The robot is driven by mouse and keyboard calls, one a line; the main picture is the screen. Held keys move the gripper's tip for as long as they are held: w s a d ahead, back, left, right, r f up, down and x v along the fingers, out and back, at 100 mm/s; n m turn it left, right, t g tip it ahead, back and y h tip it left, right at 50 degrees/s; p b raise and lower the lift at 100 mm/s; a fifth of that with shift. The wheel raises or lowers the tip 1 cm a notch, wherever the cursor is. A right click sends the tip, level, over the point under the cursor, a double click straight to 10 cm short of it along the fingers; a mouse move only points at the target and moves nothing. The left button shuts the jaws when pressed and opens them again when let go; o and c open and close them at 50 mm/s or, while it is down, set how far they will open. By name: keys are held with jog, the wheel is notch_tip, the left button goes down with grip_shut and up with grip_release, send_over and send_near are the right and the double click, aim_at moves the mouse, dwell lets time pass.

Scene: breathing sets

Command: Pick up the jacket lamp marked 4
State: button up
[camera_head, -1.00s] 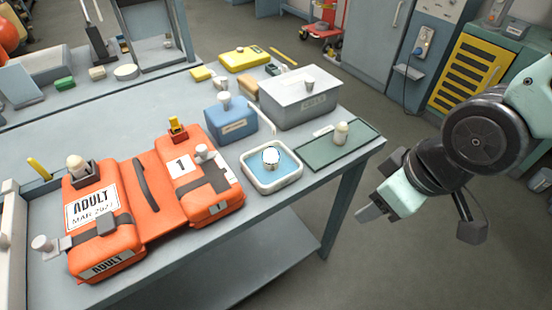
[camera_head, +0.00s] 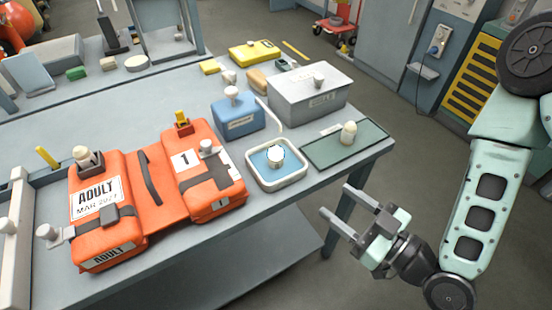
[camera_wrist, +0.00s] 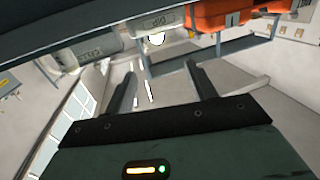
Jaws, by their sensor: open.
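Several small pale lamps with rounded tops are in the head view, and I cannot read a 4 on any of them. One lamp (camera_head: 348,133) stands on the green mat and another (camera_head: 276,155) in the white-rimmed tray (camera_head: 262,182). Others are on the orange jacket: a lamp at its upper left (camera_head: 83,157) and a lamp by the "1" label (camera_head: 207,147). A further white piece (camera_head: 45,232) is at its left edge. My gripper (camera_head: 337,200) is open and empty, off the table's front edge; its fingers also show in the wrist view (camera_wrist: 160,72).
The orange jacket (camera_head: 150,222) lies on the grey table. A blue box (camera_head: 238,124) and a grey lidded box (camera_head: 308,100) stand behind the tray, each with a white knob-like piece on top. The green mat (camera_head: 325,152) reaches the right edge. Open floor lies right of the table.

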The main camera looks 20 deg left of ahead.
jog(key=b, duration=0.6)
send_near(281, 156)
jog(key=s+d, duration=0.1)
jog(key=d, duration=0.1)
jog(key=b+x, duration=0.2)
jog(key=x, duration=0.1)
jog(key=b+x, duration=0.1)
jog(key=x, duration=0.1)
jog(key=shift+a+b, duration=0.35)
jog(key=shift+a, duration=0.15)
jog(key=shift+w+p+x, duration=0.1)
jog(key=shift+p+x, duration=0.2)
jog(key=shift+x, duration=1.3)
jog(key=shift+w+p+x, duration=0.15)
jog(key=shift+p+x, duration=0.15)
jog(key=shift+x, duration=1.35)
jog(key=shift+d+f, duration=0.1)
jog(key=shift+d, duration=0.05)
jog(key=c, duration=1.1)
